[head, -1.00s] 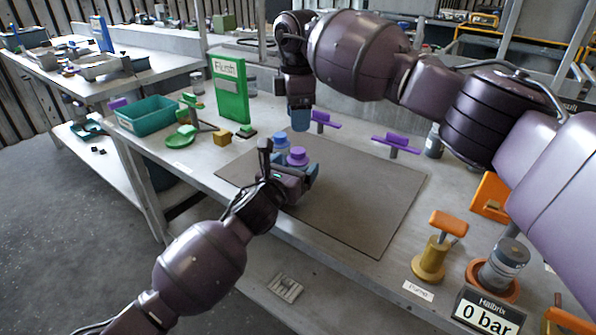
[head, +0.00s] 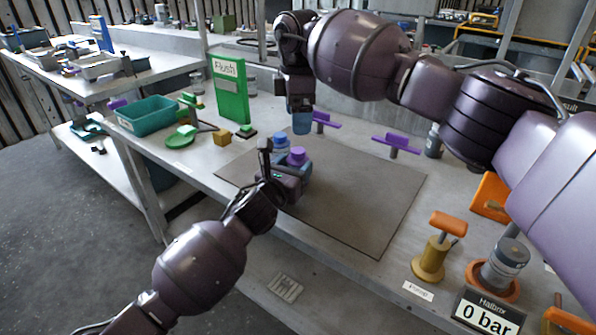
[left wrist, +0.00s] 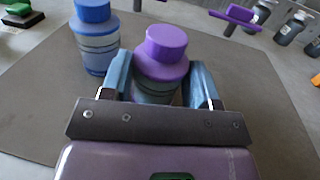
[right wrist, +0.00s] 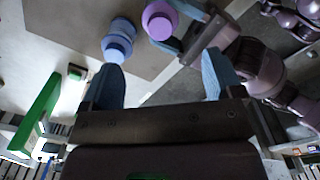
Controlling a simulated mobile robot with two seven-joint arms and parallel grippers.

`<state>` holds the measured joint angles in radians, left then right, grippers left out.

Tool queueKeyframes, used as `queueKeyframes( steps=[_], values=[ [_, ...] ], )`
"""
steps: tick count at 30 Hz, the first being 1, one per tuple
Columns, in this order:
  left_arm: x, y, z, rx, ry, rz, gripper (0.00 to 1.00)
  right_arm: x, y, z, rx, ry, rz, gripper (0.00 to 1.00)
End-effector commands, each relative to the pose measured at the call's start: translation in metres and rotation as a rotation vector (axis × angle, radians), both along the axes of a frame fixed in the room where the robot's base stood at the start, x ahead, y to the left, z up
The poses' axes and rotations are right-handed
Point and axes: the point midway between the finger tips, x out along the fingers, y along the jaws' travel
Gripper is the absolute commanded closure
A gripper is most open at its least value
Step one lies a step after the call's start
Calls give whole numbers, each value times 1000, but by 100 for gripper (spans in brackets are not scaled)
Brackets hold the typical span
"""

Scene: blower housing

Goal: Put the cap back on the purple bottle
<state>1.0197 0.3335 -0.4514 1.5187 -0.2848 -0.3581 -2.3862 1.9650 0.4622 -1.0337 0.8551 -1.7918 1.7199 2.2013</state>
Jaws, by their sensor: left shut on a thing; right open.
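The purple bottle (head: 297,157) stands on the dark mat with a purple cap (left wrist: 166,40) on its top. How tightly the cap sits cannot be told. My left gripper (left wrist: 160,88) is shut on the bottle's body below its purple shoulder, one blue finger on each side. The bottle also shows in the right wrist view (right wrist: 159,20). My right gripper (head: 301,122) is open and empty above and behind the bottles. In the right wrist view its fingers (right wrist: 163,80) point toward the bottles, apart from them.
A blue-capped bottle (head: 281,144) stands close beside the purple one. The mat (head: 365,215) is bare to the right. Purple stands (head: 396,141) are behind it. A green Flush box (head: 230,90) and teal bin (head: 148,116) are left, an orange-handled pump (head: 430,262) right.

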Motion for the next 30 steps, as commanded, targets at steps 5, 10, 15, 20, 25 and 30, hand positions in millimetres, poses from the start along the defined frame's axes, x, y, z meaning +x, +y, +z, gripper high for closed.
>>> queueKeyframes(
  steps=[5, 10, 15, 20, 25, 30],
  values=[
    [0, 0, 0, 0, 1, 0, 100, 0, 0, 9, 0, -2, 0, 14],
    [0, 0, -1, 0, 1, 0, 100, 0, 0, 36, 2, -4, 0, 14],
    [0, 0, -1, 0, 1, 0, 100, 0, 0, 70, 1, -3, 0, 14],
    [0, 0, -1, 0, 1, 0, 100, 0, 0, 96, 0, -3, -1, 14],
    [0, 0, -1, 0, 1, 0, 100, 0, 1, 114, 0, 0, 1, 14],
    [0, 0, -1, 0, 1, 0, 100, 0, 0, 119, 0, 1, 0, 14]
  ],
)
